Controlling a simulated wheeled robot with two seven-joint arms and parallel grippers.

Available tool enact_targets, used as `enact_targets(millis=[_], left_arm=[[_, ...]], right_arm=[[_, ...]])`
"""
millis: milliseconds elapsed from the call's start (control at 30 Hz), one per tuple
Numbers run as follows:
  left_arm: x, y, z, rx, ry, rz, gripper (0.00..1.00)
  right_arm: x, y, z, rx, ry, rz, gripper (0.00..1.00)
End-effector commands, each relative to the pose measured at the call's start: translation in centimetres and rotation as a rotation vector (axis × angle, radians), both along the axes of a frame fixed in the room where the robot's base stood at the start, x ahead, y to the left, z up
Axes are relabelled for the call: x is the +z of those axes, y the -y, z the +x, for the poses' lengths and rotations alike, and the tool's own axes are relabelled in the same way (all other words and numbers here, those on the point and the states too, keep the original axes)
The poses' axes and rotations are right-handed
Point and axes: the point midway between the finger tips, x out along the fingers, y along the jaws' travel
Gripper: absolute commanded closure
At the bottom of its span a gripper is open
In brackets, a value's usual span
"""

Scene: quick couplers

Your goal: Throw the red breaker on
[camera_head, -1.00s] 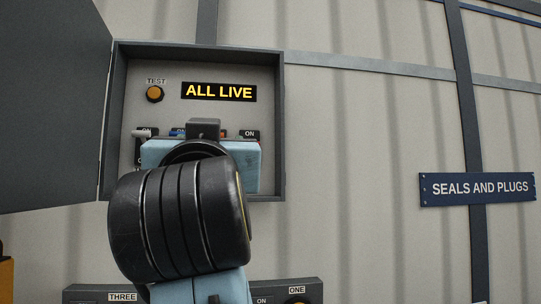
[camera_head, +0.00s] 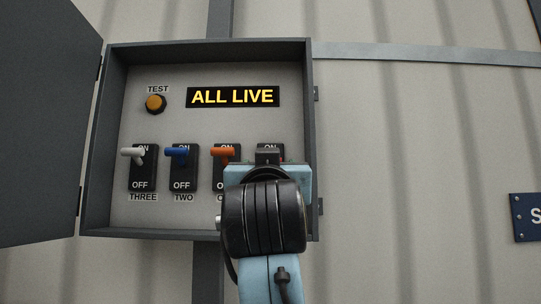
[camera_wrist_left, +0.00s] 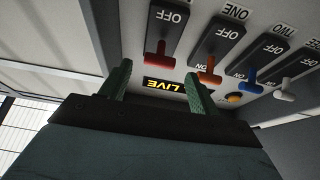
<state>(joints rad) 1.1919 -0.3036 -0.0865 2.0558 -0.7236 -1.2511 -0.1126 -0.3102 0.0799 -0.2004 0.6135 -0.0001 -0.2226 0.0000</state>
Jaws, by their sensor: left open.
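The red breaker's lever (camera_wrist_left: 160,56) shows in the left wrist view, at the end of its plate away from the OFF label, like the other levers. In the head view my left gripper hides that lever; only the top of its plate (camera_head: 270,148) with ON shows. The yellow display (camera_head: 233,96) reads ALL LIVE. My left gripper (camera_wrist_left: 156,78) is open, its two green fingers spread below the red lever in the wrist view. Whether they touch it I cannot tell. My right gripper is not in view.
The white (camera_head: 133,152), blue (camera_head: 177,151) and orange (camera_head: 223,152) levers stand at ON, left of the red one. An orange TEST button (camera_head: 155,103) is above them. The grey box door (camera_head: 45,120) hangs open at left.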

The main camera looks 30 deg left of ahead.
Motion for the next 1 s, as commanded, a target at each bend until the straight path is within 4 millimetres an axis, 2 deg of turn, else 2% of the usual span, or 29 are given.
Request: enact_targets(millis=[100, 300, 667, 767, 1000], left_arm=[[1.1, -1.0, 1.9, 0.003, 0.000, 0.001, 0.38], [1.8, -1.8, 3.8, 0.001, 0.000, 0.000, 0.38], [2.0, -2.0, 4.2, 0.000, 0.002, 0.001, 0.38], [2.0, -2.0, 4.2, 0.000, 0.001, 0.000, 0.49], [1.9, -2.0, 4.2, 0.000, 0.001, 0.000, 0.80]], right_arm=[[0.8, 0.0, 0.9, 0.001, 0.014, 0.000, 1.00], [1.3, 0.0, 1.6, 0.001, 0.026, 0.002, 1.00], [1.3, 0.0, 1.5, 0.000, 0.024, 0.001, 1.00], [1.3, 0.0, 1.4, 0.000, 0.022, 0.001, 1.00], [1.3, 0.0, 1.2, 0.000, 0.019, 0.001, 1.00]])
